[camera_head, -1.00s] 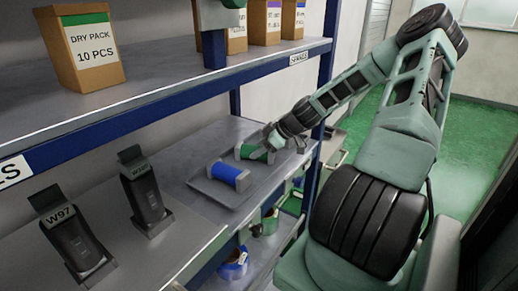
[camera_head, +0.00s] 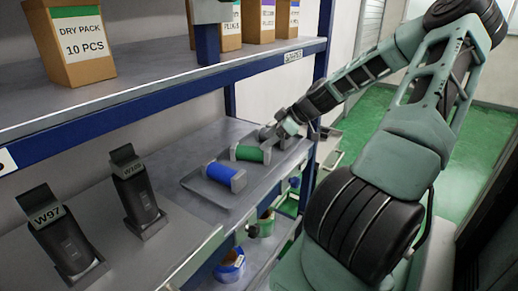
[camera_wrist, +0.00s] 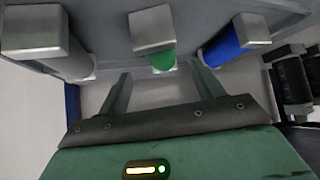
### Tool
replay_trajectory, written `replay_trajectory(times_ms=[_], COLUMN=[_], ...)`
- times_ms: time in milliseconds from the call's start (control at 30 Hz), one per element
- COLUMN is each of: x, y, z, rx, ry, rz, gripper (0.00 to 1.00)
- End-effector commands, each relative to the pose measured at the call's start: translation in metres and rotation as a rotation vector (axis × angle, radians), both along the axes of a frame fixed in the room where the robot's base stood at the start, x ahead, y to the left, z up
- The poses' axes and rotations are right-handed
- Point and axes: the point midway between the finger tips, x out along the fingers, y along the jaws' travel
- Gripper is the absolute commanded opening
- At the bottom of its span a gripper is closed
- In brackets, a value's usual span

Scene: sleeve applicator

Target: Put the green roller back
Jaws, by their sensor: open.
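The green roller (camera_head: 250,153) lies on the grey tray (camera_head: 211,195) on the lower shelf, behind the blue roller (camera_head: 220,174). In the wrist view the green roller (camera_wrist: 162,61) shows as a small patch behind a metal end block, between the blue roller (camera_wrist: 224,47) and a whitish roller (camera_wrist: 76,66). My gripper (camera_head: 276,131) is just beyond the green roller's right end in the head view. In the wrist view my gripper (camera_wrist: 164,88) is open, with nothing between its fingers and a gap to the green roller.
Two black handheld devices (camera_head: 138,192) (camera_head: 65,236) stand in holders at the left. The upper shelf (camera_head: 145,85) with cartons (camera_head: 75,45) overhangs the tray. A blue tape roll (camera_head: 231,262) and a green one (camera_head: 265,224) hang below the shelf edge.

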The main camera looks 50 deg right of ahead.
Motion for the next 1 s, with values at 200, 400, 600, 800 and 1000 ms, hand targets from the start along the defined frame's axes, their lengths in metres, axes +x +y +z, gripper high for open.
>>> replay_trajectory(times_ms=[200,400,600,800,1000], x=[-0.023,-0.031,-0.031,-0.031,-0.031], y=[-0.013,-0.016,-0.016,-0.016,-0.016], z=[0.026,0.035,0.035,0.035,0.035], rx=[-0.002,0.0,0.001,0.001,0.001], ry=[0.0,0.0,0.0,0.0,0.0], rz=[-0.003,0.0,0.001,0.001,0.001], gripper=[0.67,0.67,0.67,0.67,0.67])
